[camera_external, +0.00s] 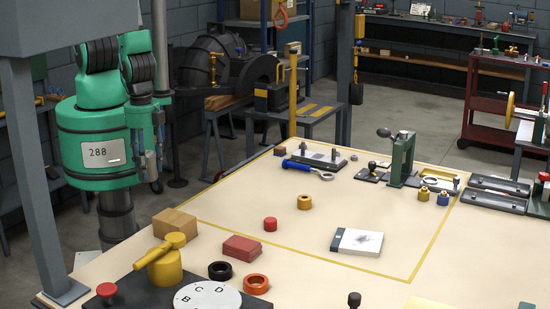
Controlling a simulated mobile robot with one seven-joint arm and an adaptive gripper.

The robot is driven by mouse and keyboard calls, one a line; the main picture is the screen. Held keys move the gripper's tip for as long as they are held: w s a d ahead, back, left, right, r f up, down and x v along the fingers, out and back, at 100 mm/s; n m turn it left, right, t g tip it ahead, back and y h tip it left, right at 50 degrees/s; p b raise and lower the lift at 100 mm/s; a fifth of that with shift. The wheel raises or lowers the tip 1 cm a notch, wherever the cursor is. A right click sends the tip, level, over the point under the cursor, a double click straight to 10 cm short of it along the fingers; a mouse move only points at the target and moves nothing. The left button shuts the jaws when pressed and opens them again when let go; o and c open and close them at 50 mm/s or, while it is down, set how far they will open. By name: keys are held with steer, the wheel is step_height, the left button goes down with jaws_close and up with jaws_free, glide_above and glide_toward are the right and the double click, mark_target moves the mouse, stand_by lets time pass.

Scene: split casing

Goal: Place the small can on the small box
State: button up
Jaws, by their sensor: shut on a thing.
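A small red cylinder (270,224) stands upright on the table. A small red box (242,248) lies to its lower left, apart from it. A brown box (175,222) sits further left, near the table's left edge. A flat white box (357,241) with a dark end lies to the right. I cannot tell for certain which of these are the task's can and box. No thing rests on the red box or the white box. My gripper is not visible in this view.
A yellow ring-like part (304,202) stands mid-table. A black ring (220,270) and an orange ring (256,284) lie near a lettered disc (208,297). A blue-handled tool (305,169) and a green press (402,160) stand at the back. The yellow-outlined middle has free room.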

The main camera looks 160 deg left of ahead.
stand_by(0.4)
glide_above(174, 217)
steer(key=shift+f, duration=0.7)
steer(key=shift+f+b, duration=0.3)
steer(key=shift+f, duration=1.45)
steer(key=shift+f, duration=0.15)
steer(key=o, duration=1.3)
steer(key=shift+o, duration=0.2)
